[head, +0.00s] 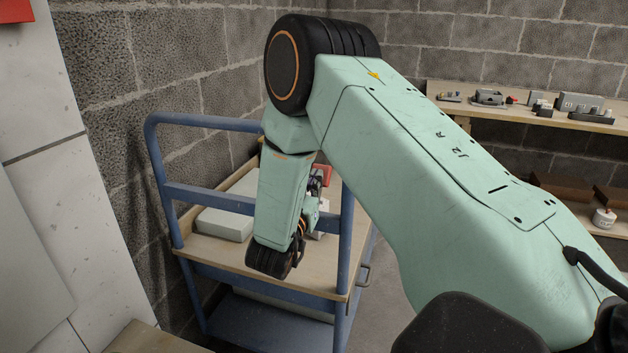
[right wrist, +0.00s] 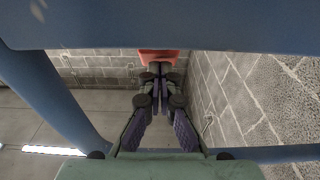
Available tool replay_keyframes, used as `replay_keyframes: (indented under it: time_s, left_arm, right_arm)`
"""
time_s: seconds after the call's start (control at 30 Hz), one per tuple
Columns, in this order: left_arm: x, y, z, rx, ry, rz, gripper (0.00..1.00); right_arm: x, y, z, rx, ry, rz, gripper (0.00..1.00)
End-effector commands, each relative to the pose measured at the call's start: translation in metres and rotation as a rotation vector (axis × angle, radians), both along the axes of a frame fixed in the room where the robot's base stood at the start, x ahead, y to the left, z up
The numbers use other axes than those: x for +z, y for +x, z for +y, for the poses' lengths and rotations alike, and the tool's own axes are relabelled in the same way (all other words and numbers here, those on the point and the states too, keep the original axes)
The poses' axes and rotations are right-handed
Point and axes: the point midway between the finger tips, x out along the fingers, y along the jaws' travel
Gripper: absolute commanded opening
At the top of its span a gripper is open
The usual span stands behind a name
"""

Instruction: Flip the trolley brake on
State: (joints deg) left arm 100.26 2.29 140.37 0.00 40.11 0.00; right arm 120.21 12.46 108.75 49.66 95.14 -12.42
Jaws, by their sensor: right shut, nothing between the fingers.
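The blue trolley (head: 185,192) with wooden shelves stands against the block wall in the head view. Its blue frame bars (right wrist: 160,28) cross the right wrist view close to the camera. My right gripper (head: 317,183) is at the trolley's upper level, partly hidden by my own wrist. In the right wrist view my right gripper (right wrist: 158,72) is shut and empty, pointing at a small red part (right wrist: 158,56) just past its fingertips; I cannot tell if they touch. A red part (head: 322,172) also shows beside the gripper in the head view. I cannot tell whether it is the brake. My left gripper is out of view.
A grey box (head: 224,223) lies on the trolley's upper shelf. A wooden wall shelf (head: 520,122) with small grey fittings stands at the back right. A white panel (head: 50,130) closes off the left. Bare floor shows right of the trolley.

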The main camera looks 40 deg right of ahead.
Motion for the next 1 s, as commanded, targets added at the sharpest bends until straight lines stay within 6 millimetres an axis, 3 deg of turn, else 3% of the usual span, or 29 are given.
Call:
replay_keyframes:
  time_s: [0.27,1.0]
  left_arm:
    - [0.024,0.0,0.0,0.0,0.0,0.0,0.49]
    - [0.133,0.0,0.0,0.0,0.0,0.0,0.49]
  right_arm:
    - [0.004,0.003,-0.006,-0.001,0.074,0.038,0.0]
    - [-0.016,0.021,-0.041,-0.003,0.552,0.285,0.0]
